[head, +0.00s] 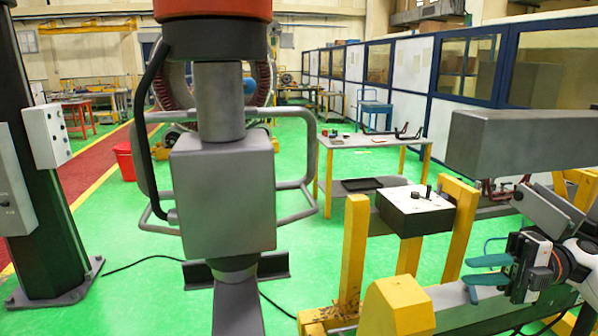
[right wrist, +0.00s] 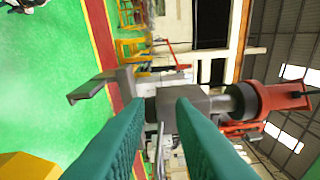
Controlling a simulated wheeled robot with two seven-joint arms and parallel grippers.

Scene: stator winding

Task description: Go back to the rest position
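My right gripper (head: 466,271) is at the lower right of the head view, with its two teal fingers apart and pointing left. In the right wrist view the same fingers (right wrist: 152,104) stand apart with nothing held between them. The hanging grey tool (head: 222,195), with its orange-red top and bent handles, fills the centre of the head view, well left of my right gripper. It also shows sideways beyond the fingers in the right wrist view (right wrist: 238,104). My left gripper is in neither view.
A yellow frame (head: 356,250) carries a control box (head: 415,209) left of my right gripper. A grey beam (head: 520,140) extends above it. A dark column (head: 45,200) stands at the left. A work table (head: 375,142) is behind. The green floor is open between the column and the tool.

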